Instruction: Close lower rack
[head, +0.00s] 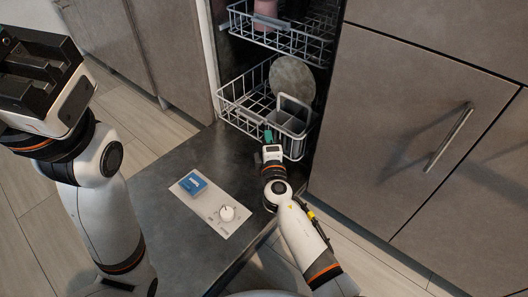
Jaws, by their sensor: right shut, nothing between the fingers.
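The lower rack (240,103) is a light wire basket at the dishwasher opening, with its front part over the inner end of the lowered door (165,240). A round grey plate (292,80) stands in it, beside a light cutlery basket (290,118). My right gripper (268,137) is shut and empty at the rack's front. Its fingertips look close to the front wires; I cannot tell if they touch. My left gripper (35,75) is raised at the upper left, away from the rack; its finger opening is unclear.
The upper rack (290,45) holds a pink cup (265,12). The door has a blue detergent compartment (193,187) and a white knob (227,213). A cabinet front with a handle (448,137) stands close on the right. Wood floor (35,215) shows at the left.

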